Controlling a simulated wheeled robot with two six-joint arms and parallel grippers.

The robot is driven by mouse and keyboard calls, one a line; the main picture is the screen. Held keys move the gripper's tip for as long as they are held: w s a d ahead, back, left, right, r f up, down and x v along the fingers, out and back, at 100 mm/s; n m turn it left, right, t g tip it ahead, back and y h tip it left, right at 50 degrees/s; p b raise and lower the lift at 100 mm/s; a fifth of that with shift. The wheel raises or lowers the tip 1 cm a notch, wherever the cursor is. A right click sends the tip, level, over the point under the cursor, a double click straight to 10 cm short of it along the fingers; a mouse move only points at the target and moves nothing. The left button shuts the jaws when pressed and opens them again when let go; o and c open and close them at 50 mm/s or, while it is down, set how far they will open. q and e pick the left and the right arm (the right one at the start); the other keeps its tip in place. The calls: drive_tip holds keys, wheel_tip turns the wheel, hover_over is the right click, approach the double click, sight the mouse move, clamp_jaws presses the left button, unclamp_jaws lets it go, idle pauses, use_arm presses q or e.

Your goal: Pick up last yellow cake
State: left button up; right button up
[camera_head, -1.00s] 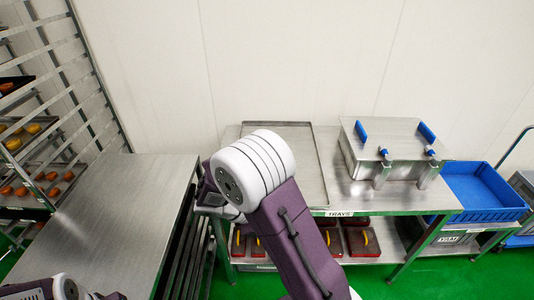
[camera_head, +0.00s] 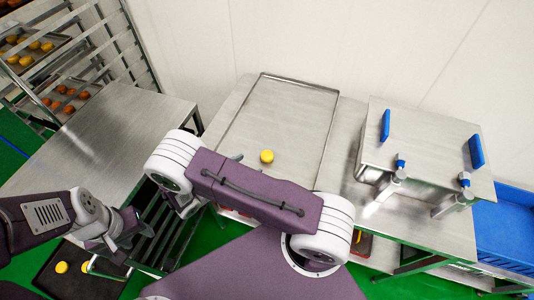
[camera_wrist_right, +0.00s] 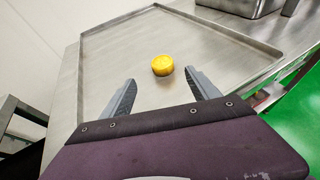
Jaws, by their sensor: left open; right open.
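A round yellow cake (camera_head: 266,156) lies alone on the flat metal tray (camera_head: 304,104), towards its near end. It also shows in the right wrist view (camera_wrist_right: 162,66), just beyond and between the fingertips. My right gripper (camera_wrist_right: 160,80) is open and empty, its two fingers apart on the near side of the cake, not around it. In the head view it is mostly hidden behind my purple arm. My left gripper (camera_head: 140,243) is open at the lower left, above a dark tray (camera_head: 110,283) where other yellow cakes (camera_head: 61,267) lie.
A metal box with blue handles (camera_head: 420,145) stands right of the tray on the same table. A blue crate (camera_head: 505,232) is at the far right. A bare steel table (camera_head: 120,130) is on the left, beside a rack (camera_head: 115,40) holding trays of yellow and orange cakes.

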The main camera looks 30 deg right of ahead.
sight(265, 157)
drive_tip(key=shift+w+d+f, duration=0.1)
drive_tip(key=shift+d, duration=0.15)
drive_tip(key=x, duration=0.3)
drive_tip(key=shift+d+p, duration=0.3)
drive_tip(key=shift+d, duration=0.1)
drive_tip(key=shift+d+f, duration=0.2)
drive_tip(key=shift+d, duration=0.1)
drive_tip(key=shift+w, duration=0.1)
drive_tip(key=shift+d, duration=0.15)
drive_tip(key=p+x, duration=0.1)
drive_tip(key=x, duration=0.3)
drive_tip(key=shift+d+f, duration=0.25)
drive_tip(key=shift+d, duration=0.1)
use_arm(q)
drive_tip(key=shift+d+r, duration=0.25)
drive_tip(key=shift+r, duration=0.2)
drive_tip(key=shift+d+r, duration=0.2)
drive_tip(key=shift+r, duration=0.25)
use_arm(e)
drive_tip(key=shift+a, duration=0.1)
drive_tip(key=c, duration=1.5)
